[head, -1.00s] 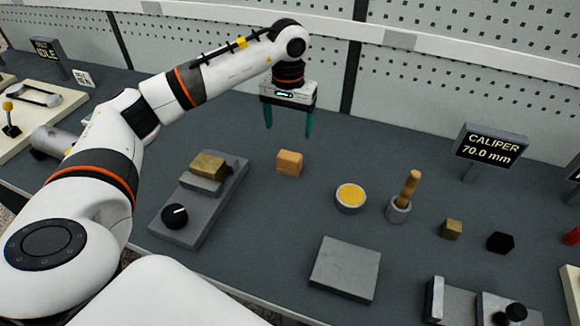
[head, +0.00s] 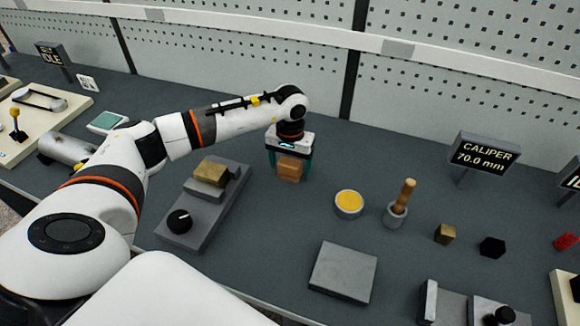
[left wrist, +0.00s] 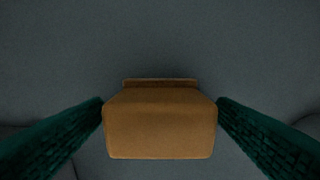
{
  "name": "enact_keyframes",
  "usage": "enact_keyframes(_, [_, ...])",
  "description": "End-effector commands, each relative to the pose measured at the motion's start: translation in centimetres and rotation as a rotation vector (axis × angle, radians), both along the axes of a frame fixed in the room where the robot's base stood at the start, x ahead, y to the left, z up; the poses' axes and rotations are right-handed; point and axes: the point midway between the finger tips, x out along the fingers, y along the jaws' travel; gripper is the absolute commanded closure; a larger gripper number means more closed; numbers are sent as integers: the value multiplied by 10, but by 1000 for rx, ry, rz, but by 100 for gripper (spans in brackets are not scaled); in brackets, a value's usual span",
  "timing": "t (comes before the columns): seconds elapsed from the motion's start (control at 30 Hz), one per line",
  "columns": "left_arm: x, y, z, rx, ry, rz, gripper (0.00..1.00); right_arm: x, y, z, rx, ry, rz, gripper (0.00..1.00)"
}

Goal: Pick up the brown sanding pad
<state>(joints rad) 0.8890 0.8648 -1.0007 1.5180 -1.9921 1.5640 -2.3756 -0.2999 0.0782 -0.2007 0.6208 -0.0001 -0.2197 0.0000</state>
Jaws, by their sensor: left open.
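The brown sanding pad (head: 290,168) is a small tan-brown block on the dark grey bench top. My left gripper (head: 290,174) is lowered over it from above, with one green finger on each side. In the left wrist view the pad (left wrist: 160,130) lies between the two open fingers (left wrist: 160,108), close to both; I cannot tell whether either touches it. My right gripper is not in view.
A grey fixture with a black knob (head: 179,221) and a brass block (head: 210,171) stands left of the pad. A dish of yellow material (head: 349,204) and a cup with a wooden handle (head: 398,212) are to the right. A grey plate (head: 343,272) lies in front.

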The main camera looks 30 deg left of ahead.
Motion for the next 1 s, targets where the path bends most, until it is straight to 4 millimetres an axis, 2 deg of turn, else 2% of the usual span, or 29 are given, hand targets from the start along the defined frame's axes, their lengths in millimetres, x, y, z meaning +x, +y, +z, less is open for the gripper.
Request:
enact_keyframes(0.07, [0,0,0,0,0,0,20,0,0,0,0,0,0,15])
enact_keyframes(0.1, [0,0,0,0,0,0,23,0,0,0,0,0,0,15])
enact_keyframes(0.3, [0,0,0,0,0,0,56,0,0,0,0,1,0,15])
enact_keyframes(0.4, [0,0,0,0,0,0,69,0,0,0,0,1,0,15])
enact_keyframes(0.7, [1,0,7,0,-2,-1,69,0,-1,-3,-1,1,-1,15])
enact_keyframes(0.83, [1,1,28,1,-5,-1,69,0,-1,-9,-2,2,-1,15])
enact_keyframes(1.0, [1,0,63,0,-6,-1,69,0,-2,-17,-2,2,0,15])
